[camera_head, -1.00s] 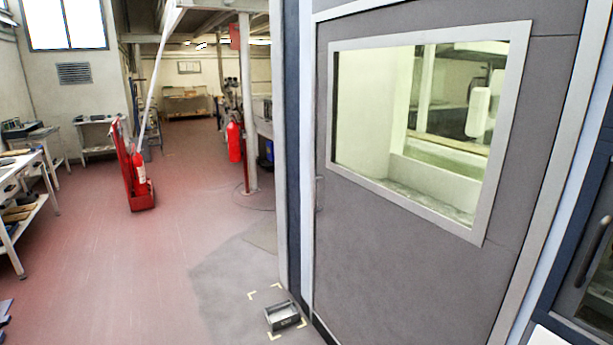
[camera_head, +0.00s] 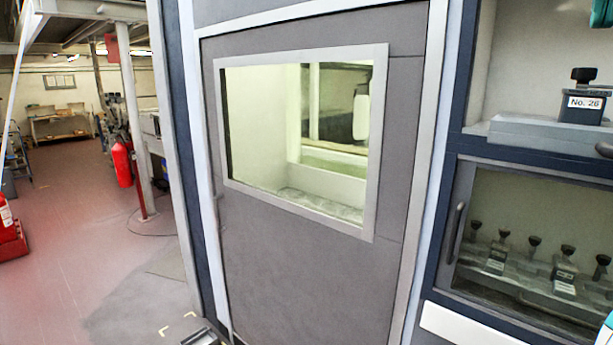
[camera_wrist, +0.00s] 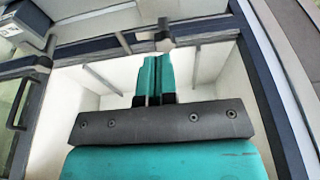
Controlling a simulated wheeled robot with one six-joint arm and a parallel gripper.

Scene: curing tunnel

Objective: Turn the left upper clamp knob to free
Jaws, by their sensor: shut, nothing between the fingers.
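A black knob (camera_head: 584,75) stands upright on a dark clamp block labelled "No. 26" (camera_head: 582,108), on a grey ledge in the open upper bay at the head view's right. Several similar dark knobs (camera_head: 567,250) stand behind the glass of the lower bay. I cannot tell which knob is the left upper one. In the wrist view my gripper (camera_wrist: 155,80) has its teal fingers together and empty, over a pale open compartment. A dark block with a white label (camera_wrist: 25,22) shows at that view's top left, apart from the fingers.
A large grey door (camera_head: 300,260) with a window stands left of the bays. The lower bay's glass front has a vertical handle (camera_head: 456,232). Open red floor (camera_head: 70,270) lies to the left.

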